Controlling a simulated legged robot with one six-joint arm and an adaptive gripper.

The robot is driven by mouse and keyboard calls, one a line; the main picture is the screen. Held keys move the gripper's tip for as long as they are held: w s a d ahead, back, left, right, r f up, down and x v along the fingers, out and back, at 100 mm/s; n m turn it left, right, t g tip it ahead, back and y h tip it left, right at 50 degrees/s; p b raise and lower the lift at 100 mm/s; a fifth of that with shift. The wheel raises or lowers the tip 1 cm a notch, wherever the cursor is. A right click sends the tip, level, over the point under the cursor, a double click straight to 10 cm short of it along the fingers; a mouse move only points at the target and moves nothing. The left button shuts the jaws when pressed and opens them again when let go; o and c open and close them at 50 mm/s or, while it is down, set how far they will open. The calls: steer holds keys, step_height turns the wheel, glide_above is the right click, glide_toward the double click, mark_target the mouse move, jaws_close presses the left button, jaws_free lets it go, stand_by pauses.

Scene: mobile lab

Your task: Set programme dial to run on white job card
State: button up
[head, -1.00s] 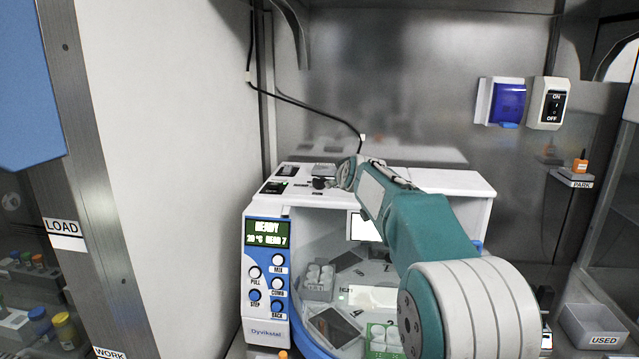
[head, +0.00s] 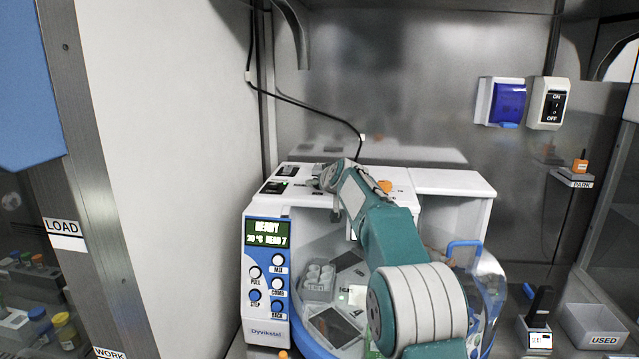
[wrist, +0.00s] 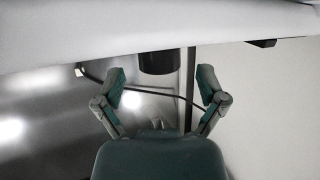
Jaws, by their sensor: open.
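A black, round programme dial (wrist: 158,62) projects from the machine's white top, which fills the upper edge of the wrist view. My gripper (wrist: 161,80) is open, with one teal-padded finger on either side of the dial and a visible gap to each. In the head view my gripper (head: 328,178) is at the machine's top left and largely covers the dial. I cannot pick out a white job card or read the dial's setting.
An orange knob (head: 386,186) stands on the machine top, right of my wrist. A clear drum with a blue handle (head: 464,243) is below my arm. A USED tray (head: 596,327) and a dark handheld device (head: 539,310) sit at right. A black cable (head: 308,105) hangs behind.

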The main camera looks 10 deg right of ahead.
steer(key=shift+x, duration=1.3)
steer(key=c, duration=1.1)
